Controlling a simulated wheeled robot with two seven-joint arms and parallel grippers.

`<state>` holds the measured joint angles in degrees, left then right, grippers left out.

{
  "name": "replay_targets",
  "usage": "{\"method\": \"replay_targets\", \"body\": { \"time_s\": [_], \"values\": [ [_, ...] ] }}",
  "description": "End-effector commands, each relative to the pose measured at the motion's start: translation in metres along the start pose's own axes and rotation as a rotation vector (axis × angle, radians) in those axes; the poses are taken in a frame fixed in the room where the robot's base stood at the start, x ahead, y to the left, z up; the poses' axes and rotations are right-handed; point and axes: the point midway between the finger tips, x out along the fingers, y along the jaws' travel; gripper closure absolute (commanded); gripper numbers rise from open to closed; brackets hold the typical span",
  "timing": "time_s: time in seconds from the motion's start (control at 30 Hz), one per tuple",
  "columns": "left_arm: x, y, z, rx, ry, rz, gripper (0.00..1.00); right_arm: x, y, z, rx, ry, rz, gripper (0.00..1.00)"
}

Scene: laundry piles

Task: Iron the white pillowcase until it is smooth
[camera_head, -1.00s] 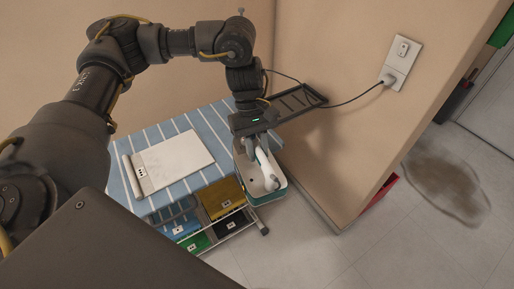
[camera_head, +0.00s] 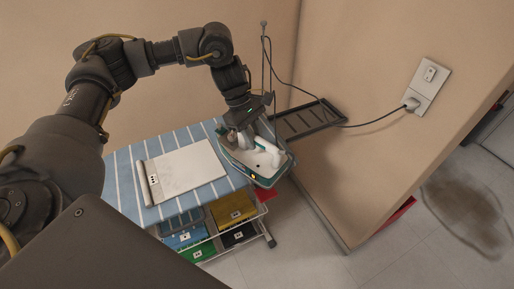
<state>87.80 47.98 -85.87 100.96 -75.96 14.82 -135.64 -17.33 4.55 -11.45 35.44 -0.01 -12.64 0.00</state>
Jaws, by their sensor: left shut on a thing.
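The white pillowcase (camera_head: 187,171) lies flat on a blue-and-white striped ironing board (camera_head: 126,172). Its left edge shows a raised strip with dark marks. My left gripper (camera_head: 240,121) is shut on a white and teal iron (camera_head: 262,157) at the right end of the board, to the right of the pillowcase and apart from it. The gripper covers part of the iron. I cannot tell whether the iron's underside touches anything. My right gripper is not in view.
A dark slatted rack (camera_head: 303,122) sits at the board's far right by the wall. The iron's cord runs to a wall socket (camera_head: 412,103). Coloured bins (camera_head: 233,207) stand under the board. A brown stain (camera_head: 462,210) marks the floor at right.

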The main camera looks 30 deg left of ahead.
Motion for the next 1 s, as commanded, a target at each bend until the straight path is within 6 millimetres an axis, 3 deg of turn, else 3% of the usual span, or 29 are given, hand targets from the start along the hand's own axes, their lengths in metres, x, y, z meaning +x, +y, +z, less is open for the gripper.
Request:
{"method": "replay_targets", "body": {
  "time_s": [0.3,0.6,0.8,1.0],
  "values": [
    [-0.038,0.042,-0.076,-0.502,0.000,0.213,1.00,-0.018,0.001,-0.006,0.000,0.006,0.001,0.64],
    [-0.069,0.053,-0.151,-0.897,0.000,0.371,1.00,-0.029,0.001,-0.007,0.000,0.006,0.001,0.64],
    [-0.081,0.053,-0.179,-1.039,0.000,0.429,1.00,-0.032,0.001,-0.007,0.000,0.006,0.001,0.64],
    [-0.085,0.052,-0.190,-1.089,-0.001,0.450,1.00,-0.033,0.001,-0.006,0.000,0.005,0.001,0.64]
  ]
}}
